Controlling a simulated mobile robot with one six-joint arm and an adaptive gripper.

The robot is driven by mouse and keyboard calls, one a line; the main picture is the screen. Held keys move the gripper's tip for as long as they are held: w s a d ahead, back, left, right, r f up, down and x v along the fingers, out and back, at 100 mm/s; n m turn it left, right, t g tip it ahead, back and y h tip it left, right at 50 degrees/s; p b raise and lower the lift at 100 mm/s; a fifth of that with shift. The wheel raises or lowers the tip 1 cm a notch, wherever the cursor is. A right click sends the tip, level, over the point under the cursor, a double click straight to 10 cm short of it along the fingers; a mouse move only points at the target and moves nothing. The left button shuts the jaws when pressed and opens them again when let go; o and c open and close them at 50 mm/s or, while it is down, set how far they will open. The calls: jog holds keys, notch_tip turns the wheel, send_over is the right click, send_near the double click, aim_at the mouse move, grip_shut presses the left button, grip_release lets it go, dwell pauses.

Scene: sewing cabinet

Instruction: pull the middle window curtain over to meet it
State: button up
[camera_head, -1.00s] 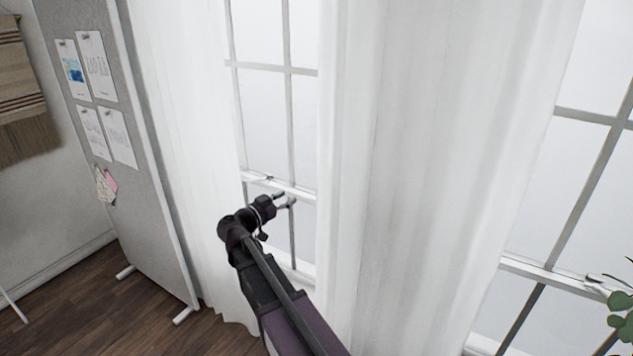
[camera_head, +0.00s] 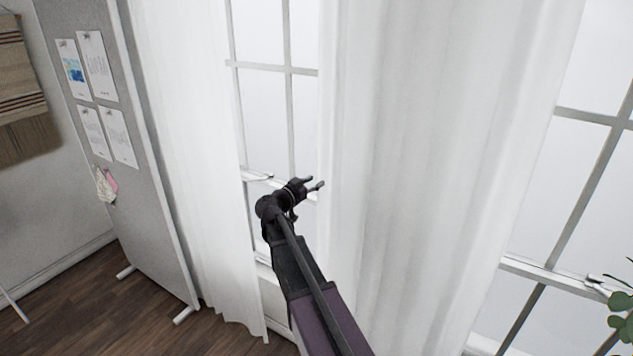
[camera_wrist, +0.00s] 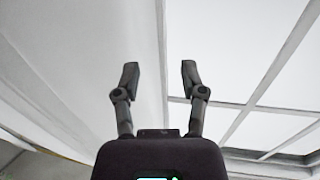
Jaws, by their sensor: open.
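The middle window curtain (camera_head: 430,150) is white and hangs between two windows in the head view. The left curtain (camera_head: 195,150) hangs across a strip of bare window. My gripper (camera_head: 317,185) is open and appears empty, at the left edge of the middle curtain; whether it touches the cloth is unclear. In the wrist view my gripper (camera_wrist: 160,76) has its two fingers spread. A white curtain (camera_wrist: 80,70) fills the left of that view, its edge lying between the fingertips in the picture. Window panes show on the right.
The left window (camera_head: 262,110) shows between the curtains, with a sill below. A grey pinboard (camera_head: 150,190) with papers stands at the left. A plant (camera_head: 618,310) is at the right edge, before the right window (camera_head: 560,200). Wooden floor (camera_head: 110,315) shows lower left.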

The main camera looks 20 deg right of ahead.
jog(key=shift+w+d, duration=0.25)
jog(key=shift+d, duration=0.4)
grip_shut()
jog(key=w+a, duration=0.7)
jog(key=w, duration=0.4)
jog(key=w+a, duration=0.8)
jog(key=w, duration=0.3)
jog(key=shift+w, duration=0.2)
